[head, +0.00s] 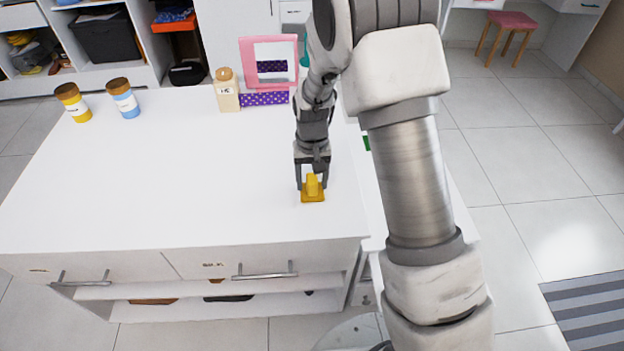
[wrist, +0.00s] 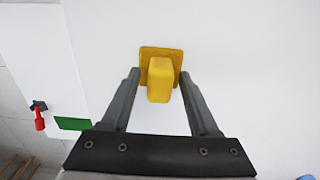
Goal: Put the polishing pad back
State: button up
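The polishing pad appears to be the yellow block (head: 312,194) with a square base and a raised grip. It rests on the white tabletop (head: 190,180) near its front right corner. In the wrist view the yellow pad (wrist: 159,82) sits at the fingertips. My gripper (head: 312,184) points down over the pad with one finger on each side of the grip. In the wrist view my gripper (wrist: 160,76) is open, with a small gap between each finger and the grip.
A yellow jar (head: 73,103), a blue jar (head: 123,99), a beige bottle (head: 227,92) and a pink frame (head: 270,62) stand along the back edge. Two drawers with handles (head: 265,272) and a low shelf are at the front. The tabletop middle is clear.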

notch_tip(320, 180, up, 13)
jog(key=p, duration=0.2)
notch_tip(320, 180, up, 8)
jog(key=t, duration=0.1)
send_over(313, 178)
jog(key=s+d, duration=0.3)
jog(key=s, duration=0.1)
jog(key=s+d+r+t, duration=0.1)
jog(key=s+d+r, duration=0.1)
jog(key=s, duration=0.4)
jog(key=s+d+r+t, duration=0.2)
jog(key=s+r, duration=0.2)
jog(key=s, duration=0.3)
jog(key=s+d+r+t, duration=0.1)
jog(key=s+d+r, duration=0.1)
jog(key=s, duration=0.4)
jog(key=shift+s+d+r+t, duration=0.2)
jog(key=shift+d+r+t, duration=0.1)
jog(key=shift+r, duration=0.1)
